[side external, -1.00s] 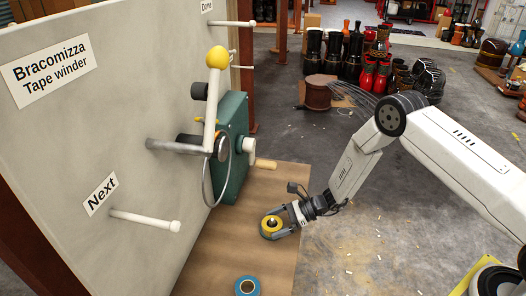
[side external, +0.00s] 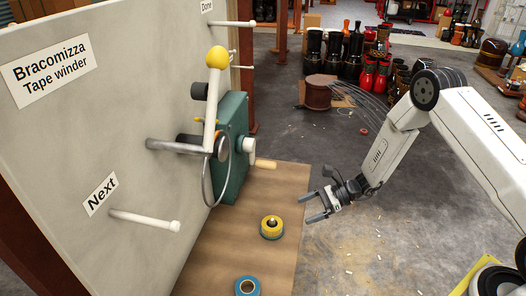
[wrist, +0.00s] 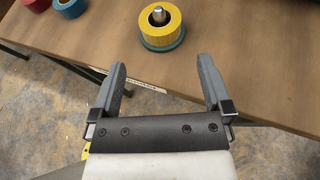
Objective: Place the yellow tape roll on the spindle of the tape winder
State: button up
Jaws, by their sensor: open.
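The yellow tape roll (side external: 271,222) lies flat on the brown bench top. In the wrist view the yellow tape roll (wrist: 151,31) sits around an upright metal pin (wrist: 158,16), on top of a teal disc (wrist: 173,43). The tape winder (side external: 233,130) is a teal machine on the grey panel, with a yellow-knobbed lever. My gripper (side external: 305,209) is open and empty, to the right of the yellow roll and apart from it, by the bench's right edge. In the wrist view its two fingers (wrist: 162,68) point toward the roll with a gap between.
A blue tape roll (side external: 237,287) lies on the bench near the front; it also shows in the wrist view (wrist: 70,9) beside a red roll (wrist: 37,4). A white peg (side external: 145,220) under the "Next" label juts from the panel (side external: 70,150). The bench right of the yellow roll is clear.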

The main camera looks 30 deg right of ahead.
jog(key=shift+v, duration=1.05)
jog(key=s+d+r+n+g+h, duration=0.2)
jog(key=s+r+n+h, duration=1)
jog(key=n, duration=1)
jog(key=s+r, duration=0.3)
jog(key=s, duration=0.1)
jog(key=shift+s+d+n+g, duration=0.15)
jog(key=shift+s+n+g, duration=0.1)
jog(key=shift+n+g, duration=0.05)
